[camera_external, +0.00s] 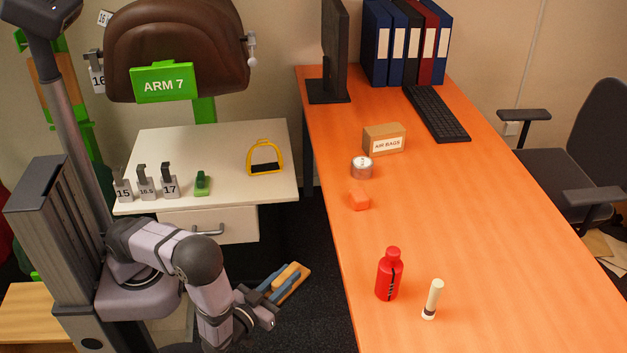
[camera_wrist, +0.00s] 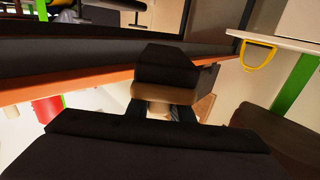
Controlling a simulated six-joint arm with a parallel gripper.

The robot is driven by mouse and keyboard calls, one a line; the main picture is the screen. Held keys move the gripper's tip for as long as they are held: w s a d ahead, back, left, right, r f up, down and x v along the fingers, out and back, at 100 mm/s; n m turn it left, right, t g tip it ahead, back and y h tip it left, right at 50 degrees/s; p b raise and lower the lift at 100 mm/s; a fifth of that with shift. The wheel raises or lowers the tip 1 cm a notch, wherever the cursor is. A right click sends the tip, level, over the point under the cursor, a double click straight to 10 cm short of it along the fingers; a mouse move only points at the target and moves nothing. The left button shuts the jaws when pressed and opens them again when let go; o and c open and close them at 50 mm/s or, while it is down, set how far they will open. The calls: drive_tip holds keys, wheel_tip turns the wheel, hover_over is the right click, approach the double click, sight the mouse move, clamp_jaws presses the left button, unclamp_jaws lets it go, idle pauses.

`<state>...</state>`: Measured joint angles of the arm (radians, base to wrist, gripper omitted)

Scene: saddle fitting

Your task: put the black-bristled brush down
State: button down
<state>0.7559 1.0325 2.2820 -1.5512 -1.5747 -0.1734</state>
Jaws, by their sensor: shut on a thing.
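My gripper (camera_external: 278,286) is shut on a brush with a tan wooden back (camera_external: 293,278). In the external view the brush appears tilted against the dark floor, left of the orange desk (camera_external: 470,250). Its bristles cannot be made out there. In the wrist view the brush's black bristle block (camera_wrist: 172,68) lies beyond its tan back (camera_wrist: 165,93), and a pale grip sits between my blue fingertips (camera_wrist: 160,112). The brush looks clear of any surface, but its exact height is hard to tell.
A red bottle (camera_external: 389,275) and a pale tube (camera_external: 433,299) stand near the desk's left edge. An orange block (camera_external: 359,201), a tin (camera_external: 361,168) and an AIR BAGS box (camera_external: 384,139) are farther back. A yellow stirrup (camera_external: 265,158) stands on the white cabinet (camera_external: 225,178).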

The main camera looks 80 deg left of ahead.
sight(285, 272)
wheel_tip(285, 272, up, 17)
drive_tip(key=m+t+h+p, duration=0.3)
drive_tip(key=h+p, duration=0.1)
drive_tip(key=p, duration=1.5)
drive_tip(key=shift+s+d+m+p, duration=0.2)
drive_tip(key=shift+s+m+p, duration=0.1)
drive_tip(key=shift+p, duration=0.05)
drive_tip(key=shift+r, duration=0.1)
